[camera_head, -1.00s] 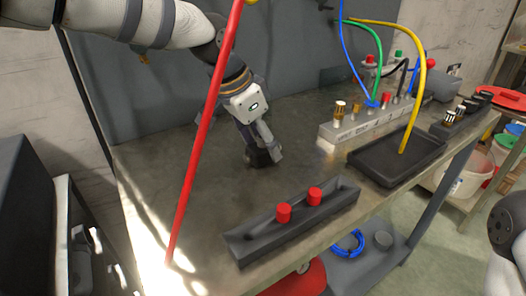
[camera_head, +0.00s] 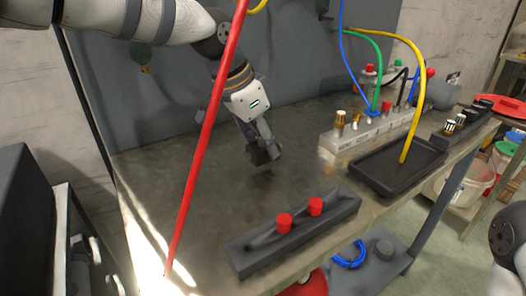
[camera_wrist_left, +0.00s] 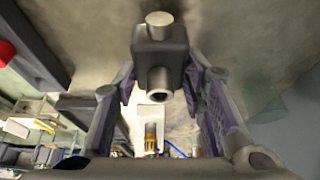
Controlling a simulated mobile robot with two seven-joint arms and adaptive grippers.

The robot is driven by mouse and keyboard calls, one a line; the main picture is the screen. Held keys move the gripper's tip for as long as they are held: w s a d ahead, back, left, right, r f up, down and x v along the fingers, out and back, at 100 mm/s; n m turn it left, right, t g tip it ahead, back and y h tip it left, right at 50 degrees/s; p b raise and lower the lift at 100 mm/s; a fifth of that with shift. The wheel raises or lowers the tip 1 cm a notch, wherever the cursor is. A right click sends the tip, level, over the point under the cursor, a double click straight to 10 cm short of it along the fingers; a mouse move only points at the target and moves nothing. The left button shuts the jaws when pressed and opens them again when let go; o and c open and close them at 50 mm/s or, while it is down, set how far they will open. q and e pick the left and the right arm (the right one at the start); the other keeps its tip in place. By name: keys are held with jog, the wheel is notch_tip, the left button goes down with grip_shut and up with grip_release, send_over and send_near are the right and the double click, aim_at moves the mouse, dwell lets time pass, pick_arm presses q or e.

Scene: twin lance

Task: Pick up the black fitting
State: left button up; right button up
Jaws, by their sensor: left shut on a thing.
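The black fitting (camera_wrist_left: 160,50) is a dark block with a round metal stud on top and a metal tube end facing the camera in the left wrist view. My left gripper (camera_head: 262,148) is shut on it, with one finger on each side of the block. In the head view the fitting is a small dark shape (camera_head: 261,157) at the fingertips, partly hidden by them. It is just above the bench, with a faint shadow below. My right gripper is not in view; only part of my right arm shows at the right edge.
A dark tray with two red caps (camera_head: 245,256) stands at the bench's front. A grey block with fittings and cables (camera_head: 352,148) and a black tray (camera_head: 372,176) are to the right. A red pole (camera_head: 200,150) crosses before my left arm. The bench (camera_head: 190,190) around the gripper is clear.

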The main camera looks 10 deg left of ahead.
pick_arm(q)
jog(key=s+d+r+p, duration=0.2)
jog(key=s+d+r, duration=0.5)
jog(key=s+r, duration=0.3)
jog(key=shift+s+d+r, duration=0.25)
jog(key=shift+s+d, duration=0.15)
jog(key=shift+s, duration=0.45)
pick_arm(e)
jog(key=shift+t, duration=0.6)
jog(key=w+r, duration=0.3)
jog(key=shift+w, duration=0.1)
